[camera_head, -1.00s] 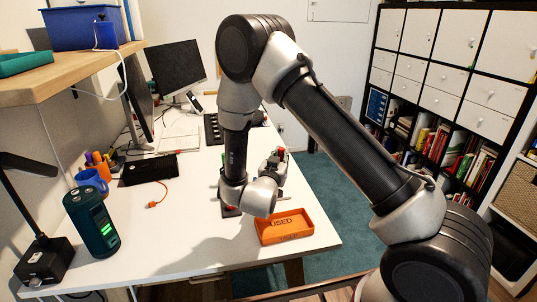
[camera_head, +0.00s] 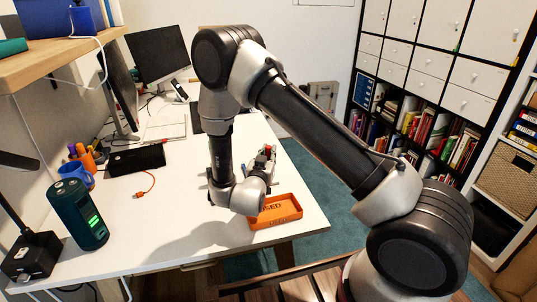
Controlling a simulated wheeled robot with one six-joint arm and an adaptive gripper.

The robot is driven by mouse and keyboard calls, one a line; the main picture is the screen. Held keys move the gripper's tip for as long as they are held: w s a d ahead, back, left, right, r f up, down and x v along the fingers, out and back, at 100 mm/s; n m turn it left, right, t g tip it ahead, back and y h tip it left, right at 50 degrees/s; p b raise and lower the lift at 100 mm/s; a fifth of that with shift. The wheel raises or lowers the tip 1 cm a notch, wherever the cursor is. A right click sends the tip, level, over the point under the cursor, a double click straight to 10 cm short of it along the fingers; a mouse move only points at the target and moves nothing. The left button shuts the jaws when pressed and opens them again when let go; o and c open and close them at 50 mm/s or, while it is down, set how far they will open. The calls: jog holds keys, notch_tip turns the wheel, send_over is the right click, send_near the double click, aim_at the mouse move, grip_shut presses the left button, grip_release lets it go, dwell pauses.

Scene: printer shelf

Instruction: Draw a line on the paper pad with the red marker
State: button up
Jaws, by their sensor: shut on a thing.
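My gripper (camera_head: 264,161) is mostly hidden behind my silver wrist, above the right part of the white desk (camera_head: 190,239). A small red piece, which looks like part of the red marker (camera_head: 268,150), shows at the gripper. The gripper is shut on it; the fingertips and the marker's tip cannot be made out. The paper pad cannot be made out for certain; my wrist covers the desk below it. A flat pale thing (camera_head: 166,128) lies farther back by the monitor, and I cannot tell what it is.
An orange tray (camera_head: 262,224) marked "USED" stands at the desk's right edge, partly behind my wrist. A teal speaker (camera_head: 78,215), a blue mug (camera_head: 77,178), a black box (camera_head: 136,160) and a monitor (camera_head: 157,51) stand left and back. The front middle of the desk is clear.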

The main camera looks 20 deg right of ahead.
jog(key=shift+f, duration=0.4)
dwell(0.8)
jog(key=shift+w+a, duration=0.1)
jog(key=shift+w, duration=3.45)
dwell(0.3)
notch_tip(320, 180, up, 7)
dwell(1.0)
